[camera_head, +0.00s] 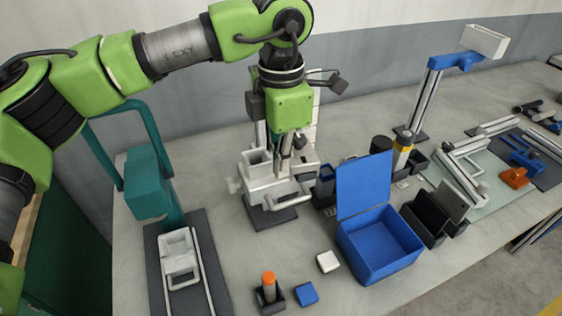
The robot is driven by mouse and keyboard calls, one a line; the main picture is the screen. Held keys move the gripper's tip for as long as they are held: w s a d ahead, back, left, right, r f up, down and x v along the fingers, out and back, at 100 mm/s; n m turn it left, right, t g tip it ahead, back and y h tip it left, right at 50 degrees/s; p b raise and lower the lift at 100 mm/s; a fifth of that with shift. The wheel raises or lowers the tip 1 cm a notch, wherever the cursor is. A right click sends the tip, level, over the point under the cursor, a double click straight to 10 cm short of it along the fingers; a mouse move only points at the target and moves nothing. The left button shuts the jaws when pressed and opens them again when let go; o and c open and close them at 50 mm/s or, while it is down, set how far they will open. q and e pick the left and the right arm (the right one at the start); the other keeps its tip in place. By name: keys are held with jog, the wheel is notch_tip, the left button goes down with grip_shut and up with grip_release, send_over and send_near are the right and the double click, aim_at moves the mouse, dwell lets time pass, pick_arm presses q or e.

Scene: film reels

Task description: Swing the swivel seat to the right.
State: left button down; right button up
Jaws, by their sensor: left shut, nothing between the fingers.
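My left arm reaches in from the left, and its gripper (291,153) points down at the back middle of the table. It looks shut and empty, and its tips are small and hard to make out. A pale grey fixture (262,184) with an open box-like top and a bar on its right side stands on a dark base (272,214) just below the gripper; I take it to be the swivel seat. The gripper is at its upper right. I cannot tell whether they touch. My right gripper is not in view.
A blue box (380,268) with its lid up stands right of the fixture. A teal press (150,185) with a pale holder (179,256) is at left. A white block (328,261), a blue block (307,293) and an orange-topped peg (268,279) lie in front.

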aim_at(297, 165)
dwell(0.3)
pick_arm(q)
jog(key=shift+w+d+r+p, duration=0.1)
jog(key=shift+w+d+p, duration=0.15)
jog(key=shift+d, duration=0.5)
jog(key=shift+w+d+r+p, duration=0.1)
jog(key=shift+w+d+p, duration=0.15)
jog(key=shift+d, duration=0.5)
jog(key=shift+a, duration=0.1)
jog(key=shift+s+a+f+b, duration=0.1)
jog(key=shift+s+a+b, duration=0.1)
jog(key=shift+a+b, duration=0.25)
jog(key=shift+s+a+f+b, duration=0.1)
jog(key=shift+s+a+b, duration=0.15)
jog(key=shift+a, duration=0.4)
